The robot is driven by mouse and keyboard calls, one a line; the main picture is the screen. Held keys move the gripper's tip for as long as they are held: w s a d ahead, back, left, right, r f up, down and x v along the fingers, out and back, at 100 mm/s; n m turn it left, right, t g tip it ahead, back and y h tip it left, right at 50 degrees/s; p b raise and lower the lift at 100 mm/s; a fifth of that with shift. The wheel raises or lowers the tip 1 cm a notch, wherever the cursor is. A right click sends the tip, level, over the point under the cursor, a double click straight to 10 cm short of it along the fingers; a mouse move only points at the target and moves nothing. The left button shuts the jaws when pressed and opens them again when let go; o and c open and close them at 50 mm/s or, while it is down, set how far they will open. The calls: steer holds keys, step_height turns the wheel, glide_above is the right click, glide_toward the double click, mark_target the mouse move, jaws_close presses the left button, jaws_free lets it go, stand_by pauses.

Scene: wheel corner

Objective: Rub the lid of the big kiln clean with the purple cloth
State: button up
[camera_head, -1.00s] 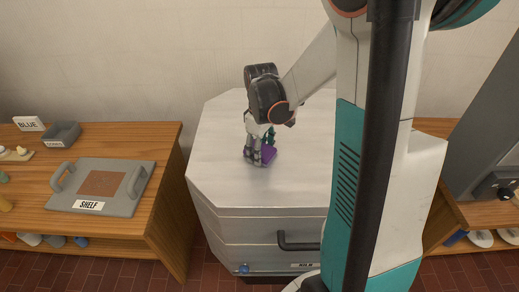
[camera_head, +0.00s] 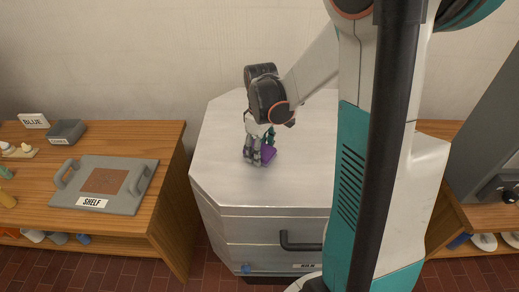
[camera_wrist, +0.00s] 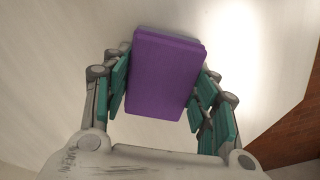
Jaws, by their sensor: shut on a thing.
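The big kiln's lid (camera_head: 232,180) is a wide, pale grey metal top with cut corners, in the middle of the head view. My gripper (camera_head: 260,155) is over the left-middle part of the lid, pointing down. It is shut on the purple cloth (camera_head: 269,154), a folded block low against the lid; I cannot tell for sure whether it touches. In the wrist view the purple cloth (camera_wrist: 166,75) sits between the teal finger pads, with the pale lid (camera_wrist: 60,60) around it. My arm hides the lid's right part.
A wooden bench (camera_head: 150,215) at left holds a grey handled board labelled SHELF (camera_head: 102,184), a small grey tray (camera_head: 67,132) and a BLUE sign (camera_head: 34,121). The kiln's front handle (camera_head: 298,243) sticks out below the lid. A grey machine (camera_head: 490,150) stands at right.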

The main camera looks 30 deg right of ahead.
steer(key=shift+s+d, duration=0.25)
steer(key=shift+d, duration=0.3)
steer(key=shift+a, duration=0.15)
steer(key=shift+w+a+f, duration=0.1)
steer(key=shift+w+a, duration=0.2)
steer(key=shift+a, duration=0.25)
steer(key=shift+w, duration=0.1)
steer(key=shift+r, duration=0.25)
steer(key=shift+r+p, duration=0.4)
steer(key=shift+r, duration=0.05)
steer(key=shift+r, duration=0.1)
